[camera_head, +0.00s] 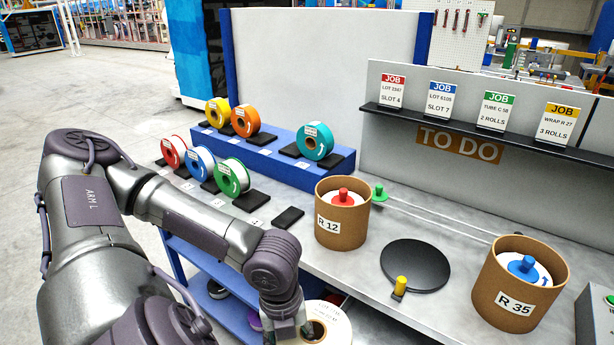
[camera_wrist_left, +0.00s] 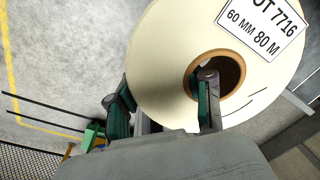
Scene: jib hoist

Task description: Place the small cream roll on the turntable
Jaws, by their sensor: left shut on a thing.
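The cream roll (camera_head: 338,322) is at the bottom edge of the head view, partly cut off, near the table's front edge. It fills much of the left wrist view (camera_wrist_left: 165,70), with a brown core and a label reading 60 MM 80 M. My left gripper (camera_head: 296,332) is shut on the roll's wall, one finger inside the core (camera_wrist_left: 208,100) and the other outside. The turntable is a flat black disc (camera_head: 415,262) on the grey table, right of and beyond the roll, with nothing on it. My right gripper is not in view.
A yellow-topped peg (camera_head: 400,285) stands at the turntable's near edge. Cardboard tubs R 12 (camera_head: 340,235) and R 35 (camera_head: 512,299) stand either side of the turntable. Coloured spools (camera_head: 232,178) line the left, a blue riser (camera_head: 268,155) behind. A green knob (camera_head: 379,192) stands behind R 12.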

